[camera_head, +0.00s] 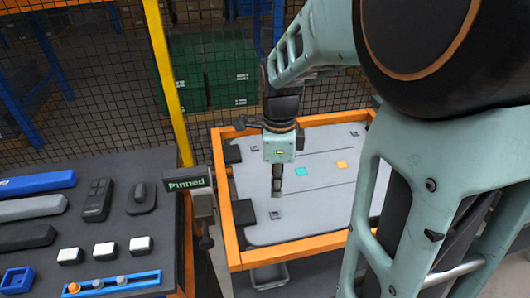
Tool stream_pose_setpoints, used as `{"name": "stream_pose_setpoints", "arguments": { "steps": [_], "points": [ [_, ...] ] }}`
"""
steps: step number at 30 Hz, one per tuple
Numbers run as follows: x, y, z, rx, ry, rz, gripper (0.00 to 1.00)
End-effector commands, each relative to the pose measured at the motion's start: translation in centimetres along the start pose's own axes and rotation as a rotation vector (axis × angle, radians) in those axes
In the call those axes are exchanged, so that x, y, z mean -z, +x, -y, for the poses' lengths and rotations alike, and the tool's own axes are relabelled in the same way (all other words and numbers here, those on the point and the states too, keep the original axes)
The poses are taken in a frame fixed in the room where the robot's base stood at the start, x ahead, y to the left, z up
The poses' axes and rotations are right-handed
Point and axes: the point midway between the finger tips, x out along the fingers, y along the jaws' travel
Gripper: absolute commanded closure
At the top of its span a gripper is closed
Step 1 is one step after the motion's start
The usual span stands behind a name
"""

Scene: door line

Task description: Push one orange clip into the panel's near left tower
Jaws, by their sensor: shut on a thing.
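My gripper (277,188) points down over the left part of the grey panel (325,205), its fingers close together. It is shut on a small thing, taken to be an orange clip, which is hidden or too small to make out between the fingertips. The near left tower (275,215) is a small dark block near the panel's near left corner. It shows just below the fingertips in the picture; the gap in height cannot be told. Other small dark towers show on the panel, one to the right of the fingers (303,171) and one at the far right (354,133).
The panel lies inside an orange frame (300,255). A teal square (303,171) and an orange square (342,165) mark its surface. A dark table (60,215) at left holds a blue rack (110,285), white-topped blocks and dark parts.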

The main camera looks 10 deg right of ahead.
Motion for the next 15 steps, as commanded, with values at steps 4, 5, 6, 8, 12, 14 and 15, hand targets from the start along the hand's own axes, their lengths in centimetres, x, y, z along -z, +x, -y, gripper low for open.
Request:
{"name": "stream_pose_setpoints", "arguments": {
  "steps": [4,5,6,8,12,14,15],
  "points": [
    [-0.1,0.2,-0.1,0.0,-0.001,0.0,1.0],
    [-0.1,0.3,-0.1,0.0,-0.001,0.0,1.0],
    [-0.1,0.5,-0.1,0.0,0.0,0.0,1.0],
    [-0.1,0.9,-0.1,0.0,0.0,0.0,1.0],
    [-0.1,2.1,-0.1,0.0,0.0,0.0,1.0],
    [-0.1,2.8,-0.1,-0.001,0.0,0.0,1.0],
    [-0.1,3.2,-0.1,-0.001,0.0,0.0,1.0]
  ]
}}
